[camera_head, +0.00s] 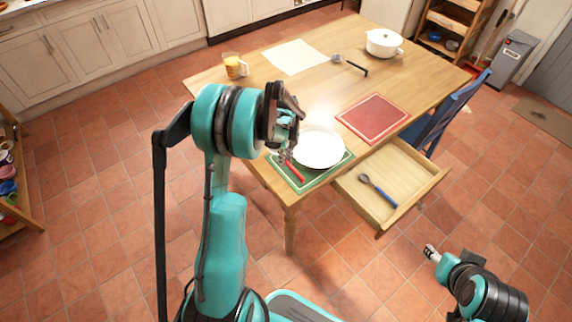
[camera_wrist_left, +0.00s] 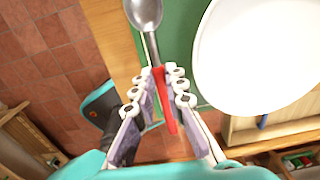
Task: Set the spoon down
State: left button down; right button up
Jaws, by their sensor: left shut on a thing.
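My left gripper (camera_head: 287,150) is shut on a spoon with a red handle (camera_head: 294,173) at the near left corner of the wooden table. In the left wrist view the fingers (camera_wrist_left: 164,84) close around the red handle, and the metal bowl of the spoon (camera_wrist_left: 144,13) points away from me. The spoon is over the green board (camera_head: 336,170), left of the white plate (camera_head: 320,150). I cannot tell whether it touches the board. My right gripper (camera_head: 431,253) is low at the right, away from the table, its fingers too small to read.
An open drawer (camera_head: 428,185) under the table holds a blue-handled utensil (camera_head: 378,191). A red board (camera_head: 373,118), a white pot (camera_head: 383,43), a black-handled utensil (camera_head: 352,66), a white mat (camera_head: 292,58) and an orange drink (camera_head: 235,66) are on the table. A blue chair (camera_head: 440,118) stands right.

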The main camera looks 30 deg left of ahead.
pick_arm(q)
notch_tip(320, 180, down, 3)
jog(key=shift+f+b, duration=0.1)
jog(key=shift+b, duration=0.4)
jog(key=c, duration=1.6)
grip_release()
jog(key=shift+o, duration=0.2)
